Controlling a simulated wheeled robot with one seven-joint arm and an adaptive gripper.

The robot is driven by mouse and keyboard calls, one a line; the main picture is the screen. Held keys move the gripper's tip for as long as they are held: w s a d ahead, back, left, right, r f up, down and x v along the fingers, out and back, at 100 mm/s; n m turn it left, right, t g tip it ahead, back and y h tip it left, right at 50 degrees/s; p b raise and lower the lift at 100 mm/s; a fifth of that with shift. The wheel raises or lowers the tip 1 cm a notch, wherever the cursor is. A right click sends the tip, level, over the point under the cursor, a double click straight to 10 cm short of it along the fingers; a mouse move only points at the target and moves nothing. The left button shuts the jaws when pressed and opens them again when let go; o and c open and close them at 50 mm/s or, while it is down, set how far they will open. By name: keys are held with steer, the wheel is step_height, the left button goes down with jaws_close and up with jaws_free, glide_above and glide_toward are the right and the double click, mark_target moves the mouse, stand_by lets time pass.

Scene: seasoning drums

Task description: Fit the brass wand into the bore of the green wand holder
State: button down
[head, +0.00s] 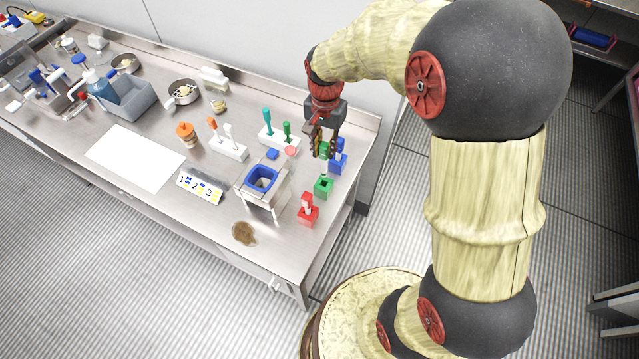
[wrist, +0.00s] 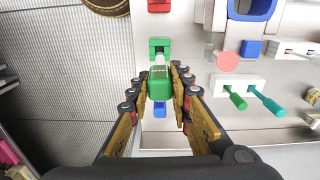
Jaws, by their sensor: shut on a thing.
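My gripper (head: 318,148) is shut on the green block-shaped head of a wand (wrist: 159,84). A short pale shaft (head: 324,168) shows below the head; no brass colour is clear on it. The green wand holder (head: 323,188) stands on the bench near its right edge, with a dark square opening in its top. The holder also shows in the wrist view (wrist: 160,43), beyond the held head. The shaft's lower end is close to the holder; I cannot tell whether the tip is over, behind or in the bore.
A blue holder (head: 338,166) stands just behind the green one, and a red holder (head: 308,219) in front. A metal stand with a blue cup (head: 261,178) is to the left. A white rack (head: 279,141) with teal and green tools is close to my gripper.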

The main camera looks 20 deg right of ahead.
mark_target(324, 168)
steer(key=shift+s, duration=0.1)
stand_by(0.3)
steer(key=shift+f+b, duration=0.4)
steer(key=shift+f, duration=4.4)
steer(key=shift+f, duration=0.2)
steer(key=c, duration=1.7)
jaws_free()
steer(key=shift+o, duration=0.4)
